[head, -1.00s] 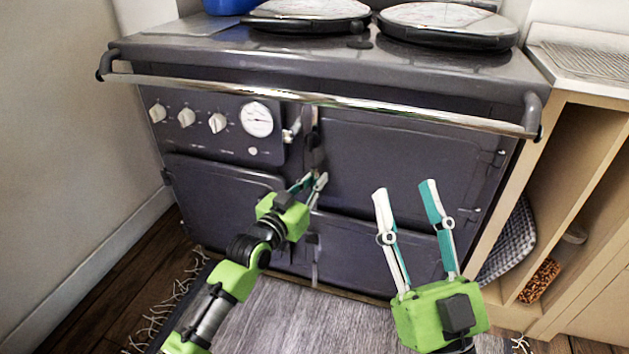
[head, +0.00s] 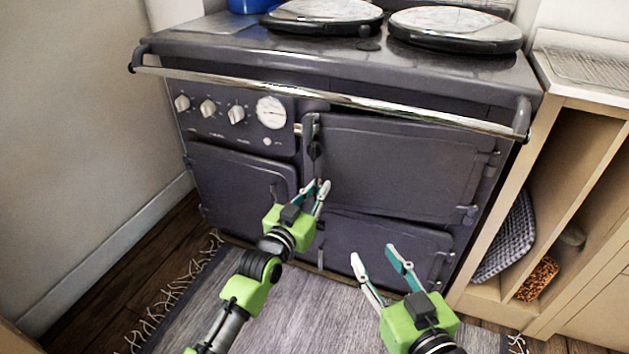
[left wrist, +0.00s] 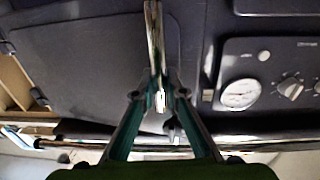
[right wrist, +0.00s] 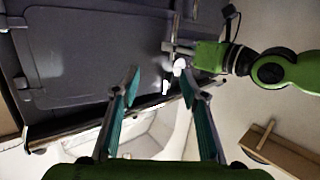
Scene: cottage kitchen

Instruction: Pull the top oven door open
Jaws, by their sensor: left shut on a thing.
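The top oven door (head: 395,165) is the dark grey upper right door of the range. I cannot tell whether there is a small gap at its left edge. Its upright handle (head: 313,135) is at that edge. In the left wrist view the chrome handle bar (left wrist: 153,40) runs down between the fingertips. My left gripper (head: 320,190) is shut on the handle's lower part; the fingers partly hide the grip. My right gripper (head: 376,258) is open and empty, low in front of the lower right door (head: 380,245); its spread fingers also show in the right wrist view (right wrist: 163,88).
A chrome rail (head: 330,100) runs across the range front above the doors. Knobs and a dial (head: 271,112) are on the left panel. A wooden cabinet (head: 560,190) stands close on the right. A fringed rug (head: 290,310) covers the floor in front.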

